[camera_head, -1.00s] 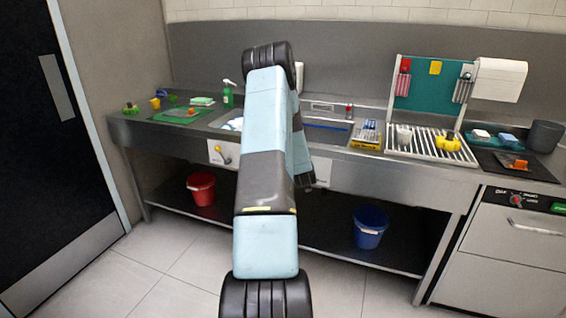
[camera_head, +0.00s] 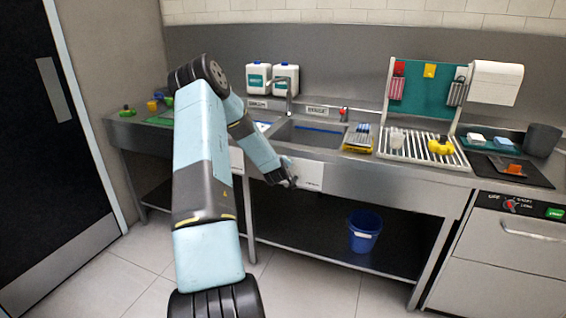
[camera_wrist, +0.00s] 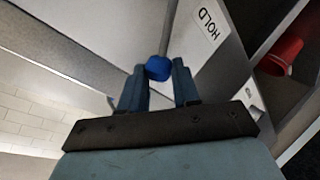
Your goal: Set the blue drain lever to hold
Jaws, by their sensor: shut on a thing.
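The blue knob of the drain lever (camera_wrist: 158,69) sits between my fingertips in the wrist view. My gripper (camera_wrist: 159,66) is closed around it, with one finger on each side. The lever's shaft is hard to make out. A white panel with the word HOLD (camera_wrist: 208,24), turned in the picture, is just beyond the right finger. In the head view my gripper (camera_head: 290,181) is low in front of the white panel (camera_head: 312,177) under the right basin. The knob is too small or hidden to tell there.
The steel counter (camera_head: 400,174) runs above my gripper. A blue bucket (camera_head: 365,230) stands on the shelf below. A red bucket (camera_wrist: 283,56) shows in the wrist view. A drying rack (camera_head: 420,147) and a dishwasher (camera_head: 515,240) are to the right.

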